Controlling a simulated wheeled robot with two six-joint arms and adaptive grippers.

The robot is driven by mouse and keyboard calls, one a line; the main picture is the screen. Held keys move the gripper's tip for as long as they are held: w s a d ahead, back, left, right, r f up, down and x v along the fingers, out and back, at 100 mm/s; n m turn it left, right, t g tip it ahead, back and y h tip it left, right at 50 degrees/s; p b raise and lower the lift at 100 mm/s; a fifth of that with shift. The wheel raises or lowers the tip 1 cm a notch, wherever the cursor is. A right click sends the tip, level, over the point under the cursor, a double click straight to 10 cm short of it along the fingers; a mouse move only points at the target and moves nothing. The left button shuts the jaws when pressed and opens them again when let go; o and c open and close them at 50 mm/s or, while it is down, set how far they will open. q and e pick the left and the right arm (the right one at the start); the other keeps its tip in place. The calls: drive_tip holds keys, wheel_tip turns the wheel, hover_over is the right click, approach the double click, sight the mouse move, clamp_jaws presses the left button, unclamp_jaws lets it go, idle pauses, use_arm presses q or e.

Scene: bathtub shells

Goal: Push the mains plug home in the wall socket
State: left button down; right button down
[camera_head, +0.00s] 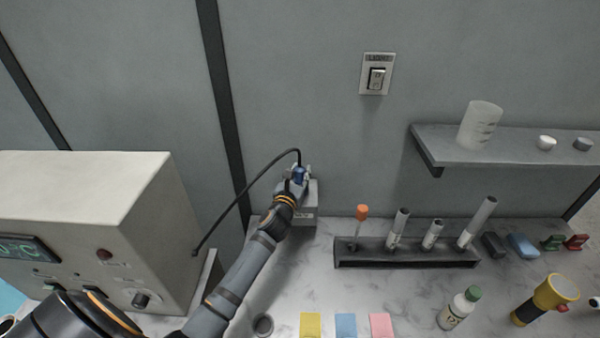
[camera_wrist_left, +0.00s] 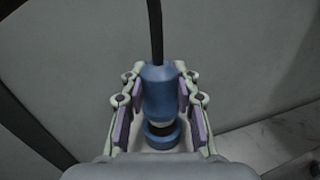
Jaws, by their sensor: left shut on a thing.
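The mains plug (camera_wrist_left: 160,92) is a blue body with a black cable (camera_wrist_left: 155,30) leaving its top. My left gripper (camera_wrist_left: 160,105) is shut on it, with purple-padded fingers on both sides. In the head view the plug (camera_head: 299,174) is small and my left gripper (camera_head: 296,181) partly covers it. The wall socket (camera_head: 302,214) seems to be the grey box against the wall beneath it, mostly behind my arm. A blue ring with a dark centre (camera_wrist_left: 160,135) shows below the plug in the wrist view. I cannot tell how deep the plug sits. My right gripper is not in view.
A large beige machine (camera_head: 90,220) stands at the left, and the cable loops toward it. A black rack (camera_head: 405,252) with several tubes stands right of the socket. A shelf (camera_head: 520,142) and a light switch (camera_head: 377,75) are on the wall.

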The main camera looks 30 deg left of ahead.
sight(300, 180)
use_arm(q)
drive_tip(key=shift+p, duration=0.4)
idle(0.6)
drive_tip(key=shift+f+b, duration=1)
drive_tip(key=shift+f, duration=0.1)
drive_tip(key=shift+f+b, duration=0.3)
drive_tip(key=shift+f, duration=0.1)
drive_tip(key=c, duration=0.9)
unclamp_jaws()
drive_tip(key=shift+r, duration=0.1)
drive_tip(key=s, duration=0.4)
drive_tip(key=s+d, duration=0.1)
drive_tip(key=s, duration=0.3)
drive_tip(key=s+d, duration=0.1)
drive_tip(key=s, duration=0.2)
drive_tip(key=shift+s+d, duration=0.15)
drive_tip(key=shift+s, duration=0.25)
